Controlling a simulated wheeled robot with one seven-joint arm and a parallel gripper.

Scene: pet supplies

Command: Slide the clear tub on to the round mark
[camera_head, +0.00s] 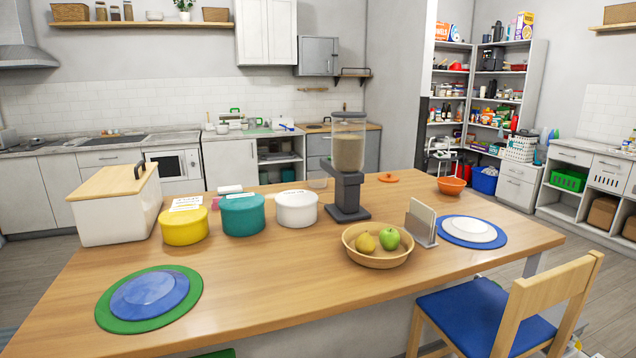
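A small see-through container (317,183), which may be the clear tub, stands on the wooden table behind the white pot and left of the dispenser; its lower part is partly hidden. The dispenser (347,190) has a clear hopper holding brown food on a dark grey stand. My gripper is not in view.
On the table (270,275) stand a white bin (112,216), yellow (184,227), teal (242,215) and white (296,210) pots, a fruit bowl (377,257), a grey holder (421,225) and an orange bowl (451,186). Plates lie on round mats at both ends. A chair (490,310) stands in front.

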